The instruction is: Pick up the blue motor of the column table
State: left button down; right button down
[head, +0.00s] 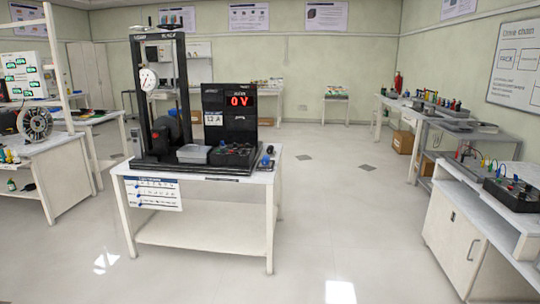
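A white table (150,222) stands in the middle of the head view and bears a rig with a tall black column frame (138,90). A small blue item (265,161), which looks like the blue motor, lies on the tabletop near its right edge, right of the rig's black base. It is too small to make out in detail. A small dark piece (270,150) is just behind it. Neither of my grippers is in view.
A bench (55,165) stands at left and a white cabinet (470,235) at right. The floor (340,215) between the table and cabinet is clear.

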aim_at(265, 163)
jog(key=i+u, duration=0.15)
jog(key=i, duration=1.15)
